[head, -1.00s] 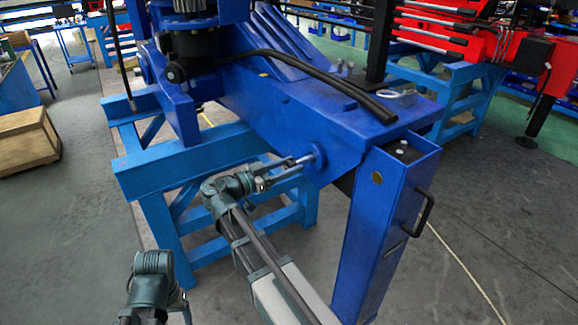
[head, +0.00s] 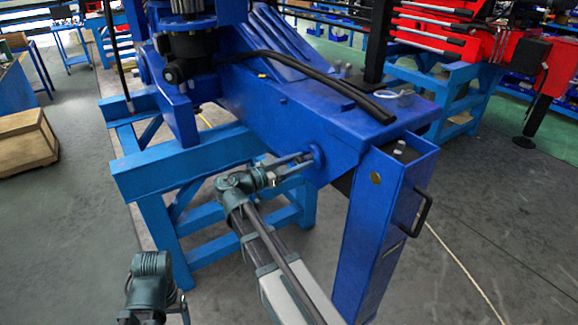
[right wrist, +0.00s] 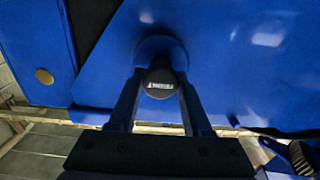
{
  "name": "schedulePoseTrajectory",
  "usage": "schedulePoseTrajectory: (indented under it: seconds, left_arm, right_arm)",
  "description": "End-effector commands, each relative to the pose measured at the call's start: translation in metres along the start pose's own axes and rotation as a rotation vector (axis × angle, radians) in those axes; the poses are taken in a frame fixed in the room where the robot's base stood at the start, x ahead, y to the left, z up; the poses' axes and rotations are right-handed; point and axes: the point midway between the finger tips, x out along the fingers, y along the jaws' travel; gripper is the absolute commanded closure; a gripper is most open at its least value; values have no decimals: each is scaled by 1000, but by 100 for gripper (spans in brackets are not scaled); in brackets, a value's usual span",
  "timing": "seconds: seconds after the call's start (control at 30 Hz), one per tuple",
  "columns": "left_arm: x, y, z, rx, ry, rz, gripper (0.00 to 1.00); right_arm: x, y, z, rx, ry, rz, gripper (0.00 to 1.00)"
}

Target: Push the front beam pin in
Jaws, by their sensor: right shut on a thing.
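The front beam pin (right wrist: 160,80) shows its dark round end, with a small white label, in the right wrist view. It sits at a round blue collar (right wrist: 160,48) on the side of the blue beam. My right gripper (head: 308,159) reaches the beam (head: 290,115) near its front end in the head view. Its fingers (right wrist: 158,98) lie on both sides of the pin end and are shut on it. How deep the pin sits is hidden. My left arm's wrist stands at the lower left of the head view; its fingers do not show.
A light blue support stand (head: 190,160) is under the beam, left of my right arm. A blue upright leg (head: 385,225) with a black handle (head: 424,213) stands at the right. A black hose (head: 330,82) lies on the beam. Open floor (head: 490,220) lies to the right.

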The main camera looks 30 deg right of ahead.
Motion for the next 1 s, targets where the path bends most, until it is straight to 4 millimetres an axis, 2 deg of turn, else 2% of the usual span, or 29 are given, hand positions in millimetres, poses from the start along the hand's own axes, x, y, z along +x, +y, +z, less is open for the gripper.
schedulePoseTrajectory:
  seconds: [0.07, 0.3, 0.33, 0.47, 0.8, 0.87, 1.0]
  left_arm:
    - [0, 0, 0, 0, 0, 0, 22]
    - [0, 0, 0, 0, 0, 0, 22]
    - [0, 0, 0, 0, 0, 0, 22]
    - [0, 0, 0, 0, 0, 0, 22]
    - [0, 0, 0, 0, 0, 0, 22]
    - [0, 0, 0, 0, 0, 0, 22]
    - [0, 0, 0, 0, 0, 0, 22]
  right_arm:
    - [10, 0, 0, 0, 0, 2, 100]
    - [10, 0, -1, 0, 2, 0, 100]
    - [10, 0, -1, 0, 2, 0, 48]
    - [10, 0, -1, 0, 2, 0, 24]
    - [7, 0, 0, 0, 1, -1, 22]
    - [3, 0, 0, 0, 1, -1, 22]
    - [-19, 0, 0, 0, 1, -3, 22]
